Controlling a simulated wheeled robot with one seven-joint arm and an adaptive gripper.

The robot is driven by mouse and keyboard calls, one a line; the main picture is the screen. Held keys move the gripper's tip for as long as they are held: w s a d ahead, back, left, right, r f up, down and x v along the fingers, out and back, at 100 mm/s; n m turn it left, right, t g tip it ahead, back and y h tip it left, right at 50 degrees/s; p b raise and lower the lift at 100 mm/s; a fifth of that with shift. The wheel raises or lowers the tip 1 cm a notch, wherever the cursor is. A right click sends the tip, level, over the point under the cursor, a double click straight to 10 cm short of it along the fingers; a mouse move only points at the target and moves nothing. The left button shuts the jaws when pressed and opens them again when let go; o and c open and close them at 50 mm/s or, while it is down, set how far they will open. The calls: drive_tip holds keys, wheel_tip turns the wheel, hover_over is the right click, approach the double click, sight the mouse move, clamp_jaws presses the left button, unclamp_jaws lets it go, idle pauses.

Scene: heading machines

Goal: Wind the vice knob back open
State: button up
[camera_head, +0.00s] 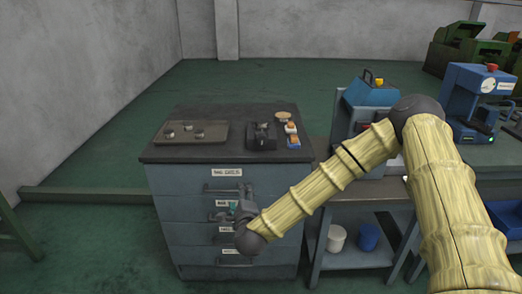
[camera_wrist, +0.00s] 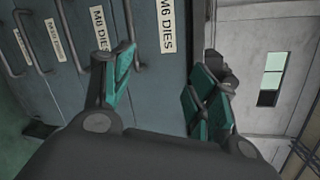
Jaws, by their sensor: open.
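A small dark vice (camera_head: 262,137) stands on the dark top of the drawer cabinet (camera_head: 225,150), toward its right side. Its knob is too small to make out in the head view. My gripper (camera_head: 232,207) is in front of the cabinet's drawers, below the level of the top and apart from the vice. In the wrist view my gripper (camera_wrist: 160,88) has its green-padded fingers spread with nothing between them. A dark shape behind the right finger is partly hidden, and I cannot tell whether it is the vice.
A shallow tray (camera_head: 212,140) with small metal parts lies left of the vice. Small orange and blue items (camera_head: 293,141) sit to its right. Drawer handles (camera_head: 222,188) stick out near my gripper. A bench with a blue machine (camera_head: 370,92) stands right, behind my arm.

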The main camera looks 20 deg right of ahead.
sight(261, 140)
drive_tip(key=w+d+r+m+t+h, duration=0.1)
drive_tip(key=w+d+r+m+h, duration=0.1)
drive_tip(key=w+d+r+m, duration=0.3)
drive_tip(key=w+d+r+m+h, duration=0.1)
drive_tip(key=d+r+m+h, duration=0.2)
drive_tip(key=r, duration=0.4)
drive_tip(key=p+x, duration=0.1)
drive_tip(key=x, duration=0.9)
drive_tip(key=c, duration=1)
